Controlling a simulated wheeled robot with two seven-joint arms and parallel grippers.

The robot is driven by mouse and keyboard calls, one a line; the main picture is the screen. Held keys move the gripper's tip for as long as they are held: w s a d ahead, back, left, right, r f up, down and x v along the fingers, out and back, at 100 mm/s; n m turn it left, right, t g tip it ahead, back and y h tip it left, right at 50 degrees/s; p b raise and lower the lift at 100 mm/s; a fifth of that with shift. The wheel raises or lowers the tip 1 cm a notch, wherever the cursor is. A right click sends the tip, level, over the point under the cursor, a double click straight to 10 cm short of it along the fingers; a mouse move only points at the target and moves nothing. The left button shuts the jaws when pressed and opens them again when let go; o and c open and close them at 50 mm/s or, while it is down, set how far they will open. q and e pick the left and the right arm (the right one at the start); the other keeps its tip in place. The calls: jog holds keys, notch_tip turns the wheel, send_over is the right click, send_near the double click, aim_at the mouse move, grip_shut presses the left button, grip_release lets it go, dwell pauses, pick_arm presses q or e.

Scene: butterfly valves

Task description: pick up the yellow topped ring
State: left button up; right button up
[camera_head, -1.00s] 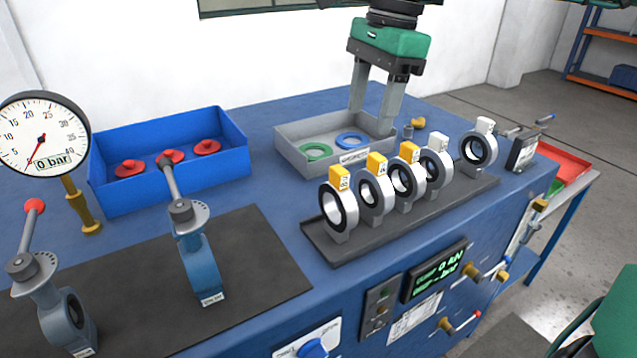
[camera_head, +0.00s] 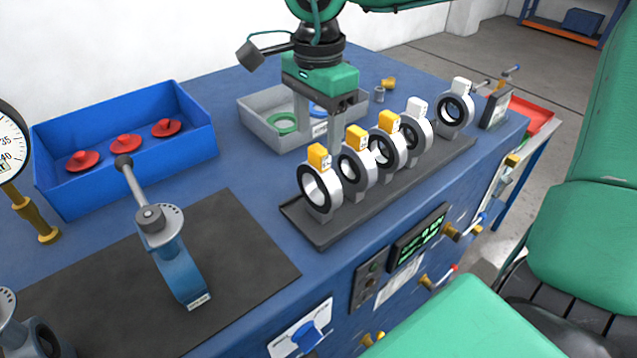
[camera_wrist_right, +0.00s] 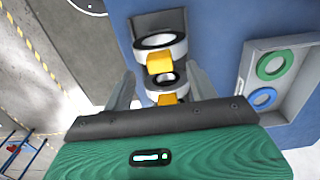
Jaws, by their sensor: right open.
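Three white-metal rings with yellow tops stand upright in a row on a dark tray (camera_head: 325,236): the near one (camera_head: 322,188), the second one (camera_head: 357,165) and the third one (camera_head: 388,150). My right gripper (camera_head: 322,138) is open and empty, pointing down behind the row, its fingers apart from the rings in the head view. In the right wrist view my right gripper (camera_wrist_right: 160,76) has its fingers on either side of two yellow tops, one yellow top (camera_wrist_right: 160,62) between the tips and another yellow top (camera_wrist_right: 168,99) nearer the palm. My left gripper is not in view.
Two white-topped rings (camera_head: 419,130) (camera_head: 456,107) continue the row. Behind it a grey bin (camera_head: 262,134) holds a green and a blue ring. A blue bin (camera_head: 125,160) with red parts and a lever valve (camera_head: 170,250) stand to the left. My green arm links cover the right side.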

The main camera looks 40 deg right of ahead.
aim_at(319, 149)
jog(key=shift+s+d+f+p, duration=0.1)
jog(key=shift+f+p, duration=0.55)
jog(key=shift+f, duration=0.3)
notch_tip(319, 149, down, 2)
jog(key=shift+f, duration=0.45)
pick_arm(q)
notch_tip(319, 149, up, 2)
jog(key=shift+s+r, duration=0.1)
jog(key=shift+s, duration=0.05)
pick_arm(e)
jog(key=shift+r, duration=0.1)
grip_shut()
